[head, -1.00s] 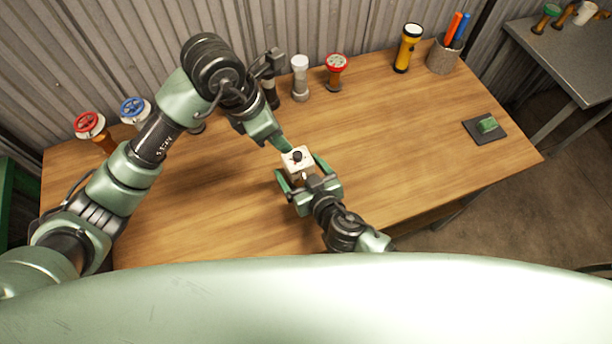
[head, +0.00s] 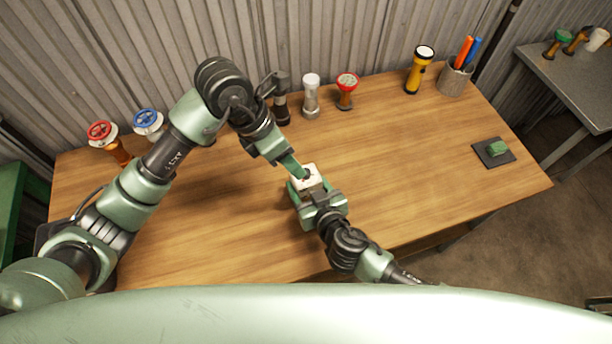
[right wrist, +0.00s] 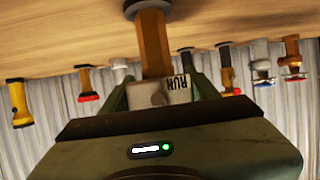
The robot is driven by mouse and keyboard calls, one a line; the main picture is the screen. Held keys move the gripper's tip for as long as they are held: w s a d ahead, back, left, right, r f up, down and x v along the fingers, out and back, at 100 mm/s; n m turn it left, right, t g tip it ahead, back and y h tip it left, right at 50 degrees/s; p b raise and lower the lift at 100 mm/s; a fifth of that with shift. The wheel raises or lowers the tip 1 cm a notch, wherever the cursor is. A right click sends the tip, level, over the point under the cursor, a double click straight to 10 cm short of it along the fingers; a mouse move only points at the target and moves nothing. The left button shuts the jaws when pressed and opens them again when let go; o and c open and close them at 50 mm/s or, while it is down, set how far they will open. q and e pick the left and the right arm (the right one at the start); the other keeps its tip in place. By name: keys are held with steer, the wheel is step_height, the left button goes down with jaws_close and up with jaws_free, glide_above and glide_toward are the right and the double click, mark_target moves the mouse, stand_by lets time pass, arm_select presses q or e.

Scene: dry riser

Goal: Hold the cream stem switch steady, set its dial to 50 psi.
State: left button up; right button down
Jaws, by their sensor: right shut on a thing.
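The cream stem switch (head: 311,180) stands near the front middle of the table (head: 225,210). My right gripper (head: 310,188) is shut on its cream body from the front. In the right wrist view, the body (right wrist: 146,94) sits between the fingers, its orange-brown stem (right wrist: 153,45) reaches the table, and a "RUN" label shows. My left gripper (head: 299,173) comes in from the upper left with its tips at the dark dial on top. The fingers largely cover the dial, so its setting cannot be read, and whether they grip it is unclear.
A red-wheeled valve (head: 102,132), a blue-wheeled valve (head: 147,121), a pale-capped fitting (head: 311,97), a red-topped fitting (head: 346,88), a yellow flashlight (head: 419,69) and a pen cup (head: 454,80) line the back. The right-centre tabletop is clear.

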arm_select(q)
steer(key=s+f+n+g+h, duration=0.4)
steer(key=f+n+h, duration=0.25)
steer(key=n, duration=0.65)
steer(key=w+a+f+n+t+h, duration=0.1)
steer(key=w+a+n+t+h, duration=0.2)
steer(key=n, duration=0.7)
steer(key=w+a+f+n+t+h, duration=0.15)
steer(key=a+n+t+h, duration=0.3)
steer(key=n, duration=0.45)
steer(key=shift+y, duration=0.4)
steer(key=x, duration=1.1)
steer(key=shift+s+f, duration=0.15)
steer(key=shift+f, duration=0.05)
jaws_close()
